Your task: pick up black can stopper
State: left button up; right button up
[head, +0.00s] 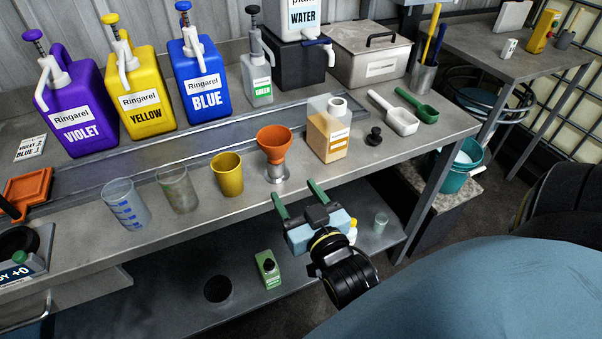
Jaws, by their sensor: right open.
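The black stopper (375,136) stands upright on the bench top, just right of the translucent can (327,134) with orange contents. The can's pale round mouth (338,103) shows no stopper on it. My right gripper (299,197) is open and empty, its two green fingers pointing up and left. In the picture it lies below and left of the stopper, near the bench's front edge, apart from the stopper. My left gripper is out of view.
An orange funnel (275,142) on a metal stand and a yellow cup (228,174) stand left of the can. White (398,116) and green (420,107) scoops lie beyond the stopper. Bare bench (425,134) lies to its right. Large bottles line the back.

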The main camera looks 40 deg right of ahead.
aim_at(374, 138)
jog(key=z, duration=1.45)
